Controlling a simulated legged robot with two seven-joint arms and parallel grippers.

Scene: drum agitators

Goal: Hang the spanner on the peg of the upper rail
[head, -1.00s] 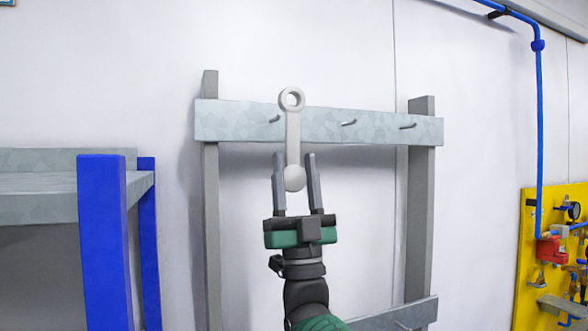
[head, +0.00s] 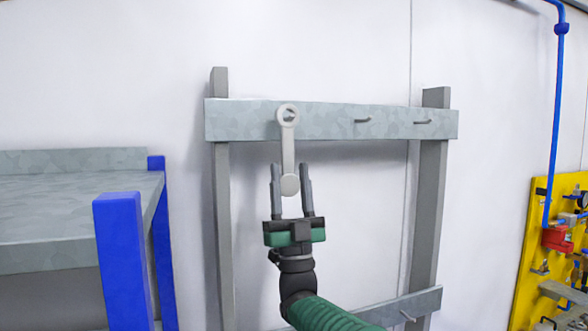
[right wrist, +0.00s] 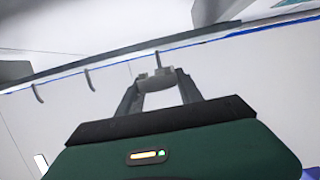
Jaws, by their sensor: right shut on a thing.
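The pale grey spanner (head: 288,150) stands upright in the head view, ring end up. My right gripper (head: 291,172) is shut on its lower, rounded end. The ring overlaps the upper rail (head: 325,121) in the picture, in front of the left peg, which is mostly hidden. I cannot tell whether the peg is through the ring. The middle peg (head: 362,121) and right peg (head: 423,122) are bare. In the right wrist view the spanner (right wrist: 157,80) shows small between the fingertips, close to a peg (right wrist: 130,70). My left gripper is not in view.
The rail spans two grey posts (head: 431,200) against a white wall. A lower rail (head: 405,307) crosses below. A grey shelf with blue posts (head: 122,250) stands at the left. A yellow tool panel (head: 535,240) and blue pipe are at the right.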

